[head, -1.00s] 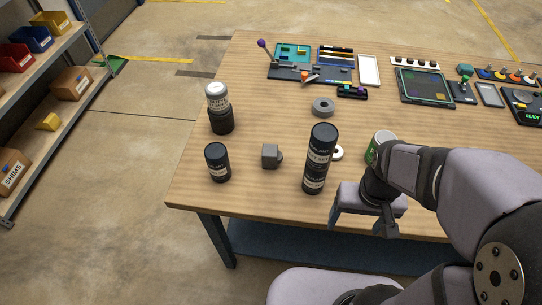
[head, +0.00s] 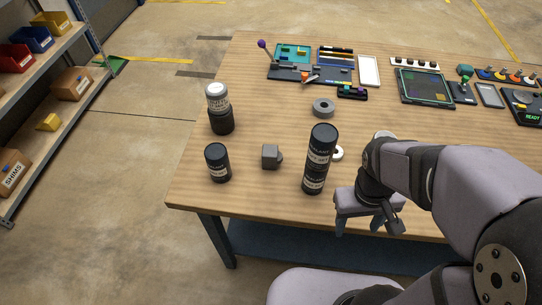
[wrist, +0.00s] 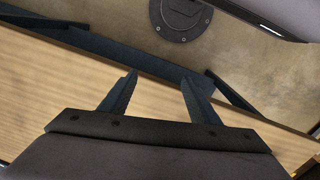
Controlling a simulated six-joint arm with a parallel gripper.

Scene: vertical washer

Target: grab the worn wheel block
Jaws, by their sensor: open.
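A small grey block with a round wheel-like part on its right side (head: 271,156), which looks like the worn wheel block, stands on the wooden table between a short black can and a tall black stack. My gripper (head: 358,226) is open and empty at the table's front edge, to the right of the block and nearer to me. In the wrist view, my gripper (wrist: 160,80) shows two spread fingers with nothing between them. The block is not in the wrist view.
A tall black can stack (head: 318,160) stands between my gripper and the block. A short black can (head: 218,162) is left of the block. A grey ring (head: 323,107) and a white ring (head: 338,153) lie nearby. Table (head: 255,190) in front of the block is clear.

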